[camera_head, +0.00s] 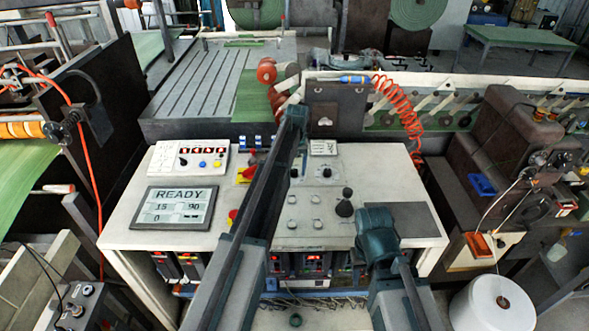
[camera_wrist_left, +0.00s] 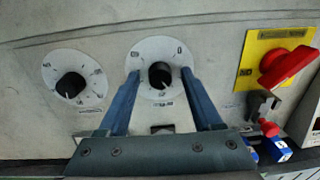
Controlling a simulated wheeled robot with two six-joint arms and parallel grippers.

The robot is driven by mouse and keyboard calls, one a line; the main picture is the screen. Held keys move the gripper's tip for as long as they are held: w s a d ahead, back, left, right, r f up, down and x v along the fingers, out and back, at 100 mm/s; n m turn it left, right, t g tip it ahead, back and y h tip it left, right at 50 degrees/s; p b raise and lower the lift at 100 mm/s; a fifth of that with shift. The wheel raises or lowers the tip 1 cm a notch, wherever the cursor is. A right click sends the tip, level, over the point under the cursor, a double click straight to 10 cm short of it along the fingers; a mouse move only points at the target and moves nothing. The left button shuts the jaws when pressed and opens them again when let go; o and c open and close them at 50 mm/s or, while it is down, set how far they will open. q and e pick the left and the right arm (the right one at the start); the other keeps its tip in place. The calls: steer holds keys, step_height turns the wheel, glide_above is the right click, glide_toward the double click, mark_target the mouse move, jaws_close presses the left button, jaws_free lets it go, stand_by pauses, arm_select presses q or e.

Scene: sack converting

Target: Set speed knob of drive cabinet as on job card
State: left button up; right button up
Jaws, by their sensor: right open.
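Two black knobs on round white dials sit on the console. In the left wrist view one knob (camera_wrist_left: 160,75) is between the fingers of my left gripper (camera_wrist_left: 160,71), with a gap on each side. Its white mark points down in that view. The other knob (camera_wrist_left: 70,86) is to the left. The head view shows my left gripper (camera_head: 302,166) at the console. The other knob (camera_head: 327,172) is right of it. The dial lettering is too small to tell which one is speed. A white card (camera_head: 323,147) stands behind; its text is unreadable. My right gripper's fingers are not visible.
A red switch (camera_wrist_left: 287,67) on a yellow plate is right of the straddled knob in the wrist view. A display (camera_head: 173,207) reads READY, 15, 90, 0. A black lever (camera_head: 344,203) and several buttons are on the console. My right arm is over its right side.

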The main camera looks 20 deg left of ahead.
mark_target(296, 171)
arm_select(q)
steer(key=shift+r, duration=0.1)
step_height(296, 171, up, 14)
steer(key=p, duration=1.3)
steer(key=shift+d+f+p, duration=0.2)
steer(key=shift+d+p, duration=0.1)
steer(key=shift+p, duration=0.1)
steer(key=s+d+f+m+b, duration=0.2)
steer(key=s+d+f+b, duration=0.2)
steer(key=s, duration=0.8)
steer(key=s+d+f+m+b, duration=0.2)
steer(key=s+d+f+b, duration=0.2)
steer(key=s, duration=0.8)
steer(key=s+d+f+m+b, duration=0.3)
steer(key=s+d, duration=0.5)
steer(key=s, duration=0.4)
steer(key=shift+s+f+y+b, duration=0.25)
steer(key=shift+f+y+b, duration=0.15)
steer(key=shift+f+b, duration=0.4)
steer(key=shift+w+r, duration=0.1)
